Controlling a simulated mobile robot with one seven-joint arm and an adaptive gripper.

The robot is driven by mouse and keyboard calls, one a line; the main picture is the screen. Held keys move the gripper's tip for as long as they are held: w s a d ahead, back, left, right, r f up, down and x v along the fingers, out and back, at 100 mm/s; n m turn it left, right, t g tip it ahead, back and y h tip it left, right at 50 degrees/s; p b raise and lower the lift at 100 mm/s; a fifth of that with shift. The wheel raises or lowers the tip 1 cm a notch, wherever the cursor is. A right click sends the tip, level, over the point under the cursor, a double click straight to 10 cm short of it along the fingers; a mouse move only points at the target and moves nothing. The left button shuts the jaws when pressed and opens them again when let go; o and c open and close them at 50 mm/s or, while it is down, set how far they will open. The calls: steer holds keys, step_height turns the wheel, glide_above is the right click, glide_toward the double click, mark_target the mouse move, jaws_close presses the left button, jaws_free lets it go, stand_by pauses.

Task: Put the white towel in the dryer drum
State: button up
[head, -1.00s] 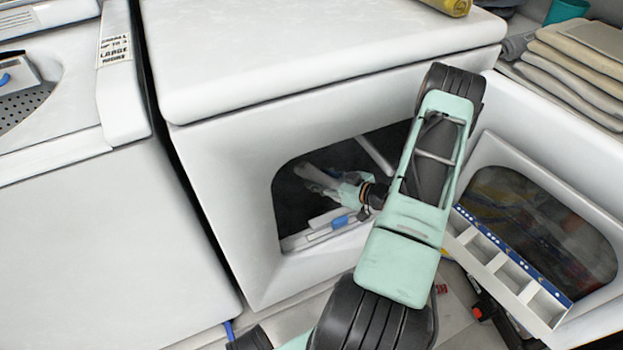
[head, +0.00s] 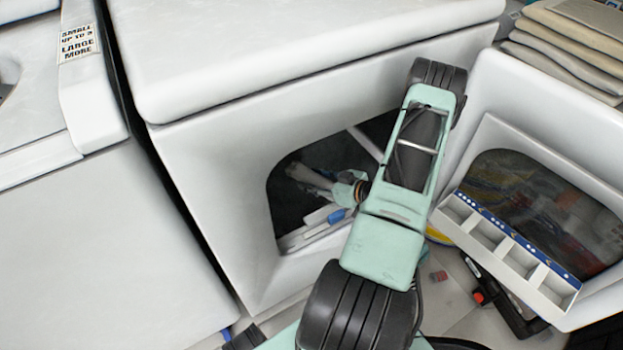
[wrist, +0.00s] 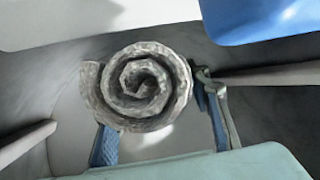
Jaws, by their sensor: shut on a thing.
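The white towel is a rolled spiral, greyish in the shade, in the wrist view (wrist: 140,85). In the head view its pale end (head: 308,176) shows dimly inside the dark opening. My gripper (wrist: 160,130) is shut on the towel, with a blue-padded finger on either side of it. In the head view my gripper (head: 338,188) is inside the front opening of the white dryer (head: 225,170). The curved grey wall of the dryer drum (wrist: 55,75) surrounds the towel in the wrist view. Whether the towel touches the drum wall cannot be told.
The open dryer door (head: 500,95) stands to the right, with a white compartment tray (head: 500,250) in front of it. A blue object (wrist: 265,18) is near the towel. Fins (wrist: 275,75) project in the drum. Folded cloths (head: 565,50) lie behind the door.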

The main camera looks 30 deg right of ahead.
mark_target(324, 182)
steer(key=shift+f, duration=0.15)
steer(key=o, duration=1.3)
steer(key=shift+o, duration=0.2)
steer(key=shift+r, duration=0.3)
steer(key=p+v, duration=0.2)
steer(key=v, duration=0.5)
steer(key=shift+s+p, duration=0.25)
steer(key=shift+p, duration=0.05)
steer(key=shift+w, duration=0.1)
